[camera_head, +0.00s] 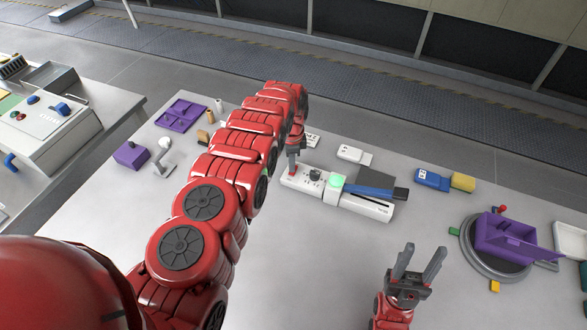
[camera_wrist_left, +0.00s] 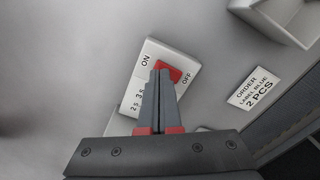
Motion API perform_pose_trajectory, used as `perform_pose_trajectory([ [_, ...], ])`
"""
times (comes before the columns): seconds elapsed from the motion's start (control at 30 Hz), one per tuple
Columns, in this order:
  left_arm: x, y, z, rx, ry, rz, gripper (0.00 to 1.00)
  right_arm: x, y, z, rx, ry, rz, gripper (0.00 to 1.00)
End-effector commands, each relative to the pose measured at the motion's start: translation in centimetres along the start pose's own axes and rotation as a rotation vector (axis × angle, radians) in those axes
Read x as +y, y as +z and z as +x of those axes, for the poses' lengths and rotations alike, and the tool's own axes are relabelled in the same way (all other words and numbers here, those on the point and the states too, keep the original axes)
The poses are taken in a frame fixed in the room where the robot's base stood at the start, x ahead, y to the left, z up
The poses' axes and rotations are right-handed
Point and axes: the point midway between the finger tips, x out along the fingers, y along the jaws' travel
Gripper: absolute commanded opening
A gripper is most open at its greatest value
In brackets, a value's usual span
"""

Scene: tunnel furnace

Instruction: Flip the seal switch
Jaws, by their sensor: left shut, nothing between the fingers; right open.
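The white sealer (camera_head: 360,205) lies near the middle of the table, with a dark knob (camera_head: 315,174), a glowing green light (camera_head: 335,181) and a blue-and-black lever arm (camera_head: 375,188). In the left wrist view, the red seal switch (camera_wrist_left: 174,70) sits on the white panel (camera_wrist_left: 152,52) between ON and OFF labels. My left gripper (camera_wrist_left: 160,70) is shut and empty, its tips over the red switch's left part; I cannot tell whether they touch. In the head view, my left gripper (camera_head: 293,168) is at the sealer's left end. My right gripper (camera_head: 420,262) is open and empty, in front of the sealer.
A purple open box (camera_head: 505,240) stands on a round turntable (camera_head: 470,248) at right. A blue device with a yellow end (camera_head: 432,179) lies behind. A printed order card (camera_wrist_left: 262,87) lies near the panel. A purple tray (camera_head: 180,114) is at far left. The front table is clear.

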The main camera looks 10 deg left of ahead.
Motion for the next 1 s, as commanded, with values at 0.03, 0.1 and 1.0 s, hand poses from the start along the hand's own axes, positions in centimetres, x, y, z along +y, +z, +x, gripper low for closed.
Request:
perform_pose_trajectory([
  [0.03,0.0,0.0,-0.8,0.0,-0.001,0.0,0.0,0.0,-0.1,0.5,0.0,0.0,0.0,0.5],
  [0.1,-0.1,0.0,-1.4,0.0,-0.001,0.0,0.0,0.0,-0.1,0.8,0.0,0.0,0.0,0.5],
  [1.0,-0.1,0.1,-5.6,0.0,-0.002,-0.001,0.0,0.1,-0.3,1.8,0.0,0.0,0.0,0.5],
])
